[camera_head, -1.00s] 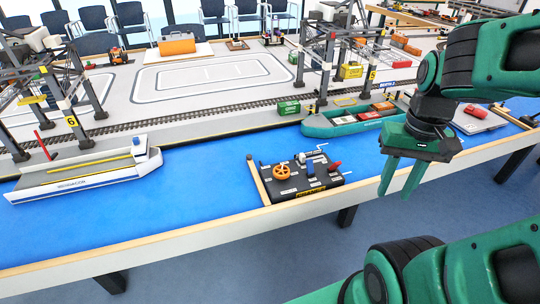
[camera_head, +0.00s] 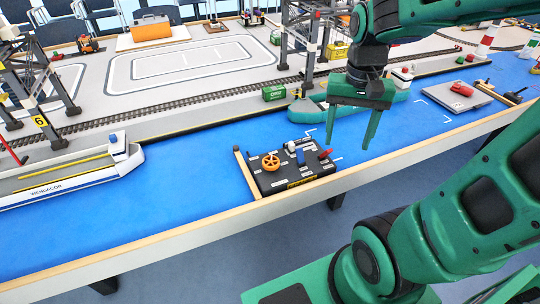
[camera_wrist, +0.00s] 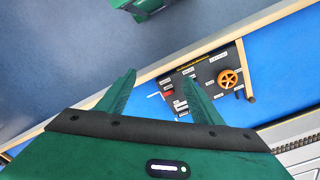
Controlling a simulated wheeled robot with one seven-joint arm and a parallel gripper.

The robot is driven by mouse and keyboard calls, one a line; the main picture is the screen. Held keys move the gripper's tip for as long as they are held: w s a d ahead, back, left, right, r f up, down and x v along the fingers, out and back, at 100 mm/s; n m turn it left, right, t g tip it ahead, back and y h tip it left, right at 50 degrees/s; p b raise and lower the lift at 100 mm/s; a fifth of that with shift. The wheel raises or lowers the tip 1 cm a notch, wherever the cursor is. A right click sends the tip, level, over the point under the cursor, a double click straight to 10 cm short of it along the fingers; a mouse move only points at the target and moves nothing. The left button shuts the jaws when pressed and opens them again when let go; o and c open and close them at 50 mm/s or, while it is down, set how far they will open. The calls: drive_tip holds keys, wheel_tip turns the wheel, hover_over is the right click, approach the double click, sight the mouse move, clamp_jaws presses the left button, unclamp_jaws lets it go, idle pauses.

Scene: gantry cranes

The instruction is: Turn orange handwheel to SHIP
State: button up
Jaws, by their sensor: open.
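The orange handwheel (camera_head: 271,162) stands on the left part of a black control box (camera_head: 302,180) with white labels, on the blue table strip. In the wrist view the handwheel (camera_wrist: 230,78) is at the right, apart from my fingers. My gripper (camera_head: 351,142) is open and empty, above and to the right of the box in the head view. In the wrist view one finger of my gripper (camera_wrist: 160,85) overlaps the box's left part. The label lettering around the wheel is too small to read.
A white ship (camera_head: 80,180) is at the left, a teal ship (camera_head: 305,110) behind. Blue surface left of the box is clear.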

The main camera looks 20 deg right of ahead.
drive_tip(key=w+a+f, duration=0.1)
drive_tip(key=w+a, duration=0.5)
drive_tip(key=w, duration=0.2)
drive_tip(key=m, duration=0.1)
hover_over(271, 160)
wheel_tip(271, 160, down, 3)
wheel_tip(271, 160, down, 10)
drive_tip(key=c, duration=1.1)
